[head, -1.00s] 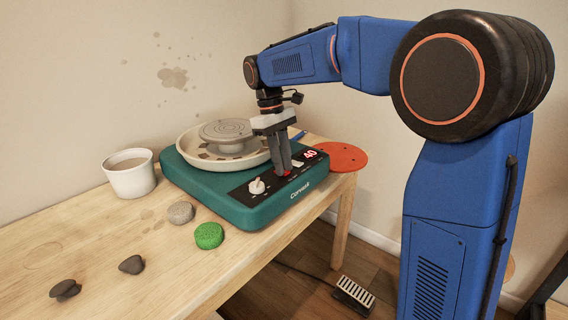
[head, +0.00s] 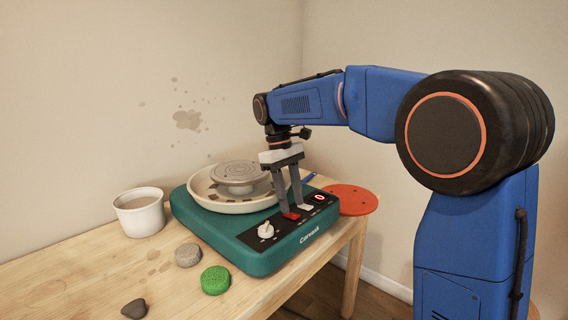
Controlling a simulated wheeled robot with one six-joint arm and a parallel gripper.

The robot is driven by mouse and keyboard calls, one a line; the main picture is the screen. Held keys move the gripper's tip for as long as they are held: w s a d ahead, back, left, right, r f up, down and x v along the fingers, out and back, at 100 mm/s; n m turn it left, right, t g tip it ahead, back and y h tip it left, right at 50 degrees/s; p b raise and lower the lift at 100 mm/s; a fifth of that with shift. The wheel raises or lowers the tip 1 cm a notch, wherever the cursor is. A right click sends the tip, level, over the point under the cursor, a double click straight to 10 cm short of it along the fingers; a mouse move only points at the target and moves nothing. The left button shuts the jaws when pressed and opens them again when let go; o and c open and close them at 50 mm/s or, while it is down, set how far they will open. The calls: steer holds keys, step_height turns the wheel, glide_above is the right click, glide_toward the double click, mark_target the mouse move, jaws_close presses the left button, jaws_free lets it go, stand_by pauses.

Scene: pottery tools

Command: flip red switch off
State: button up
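The red switch (head: 291,216) sits on the black control panel (head: 262,246) of the teal pottery wheel (head: 252,265). A white switch (head: 305,207) is just right of it, and a white knob (head: 265,230) is to its left. The red display (head: 319,197) reads 0. My gripper (head: 289,207) points down over the panel with its two grey fingers apart and nothing between them. One fingertip is at the red switch and the other is close to the white switch. I cannot tell whether the fingertips touch them.
The round wheel head (head: 239,172) sits in a cream splash pan (head: 207,199). A white bucket (head: 140,213), a grey sponge (head: 188,255), a green sponge (head: 215,280) and a dark stone (head: 134,309) are on the wooden table. An orange disc (head: 350,199) lies at the right edge.

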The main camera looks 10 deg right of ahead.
steer(key=v, duration=1.5)
steer(key=shift+s, duration=0.1)
steer(key=s+d+f+m+t+y, duration=0.1)
steer(key=s+d+f+m+t, duration=0.15)
steer(key=s+d, duration=0.45)
steer(key=s+d+f+m+t, duration=0.1)
steer(key=s+d+f, duration=0.3)
steer(key=s, duration=0.5)
steer(key=s+d+f+m+t, duration=0.2)
steer(key=s+d+f, duration=0.1)
steer(key=s+f, duration=0.6)
steer(key=s+d+f+m+t, duration=0.1)
steer(key=s+d+f+m, duration=0.1)
steer(key=s+f, duration=0.7)
steer(key=shift+d+f+t+y, duration=0.35)
steer(key=shift+d+y, duration=0.05)
steer(key=shift+d, duration=0.25)
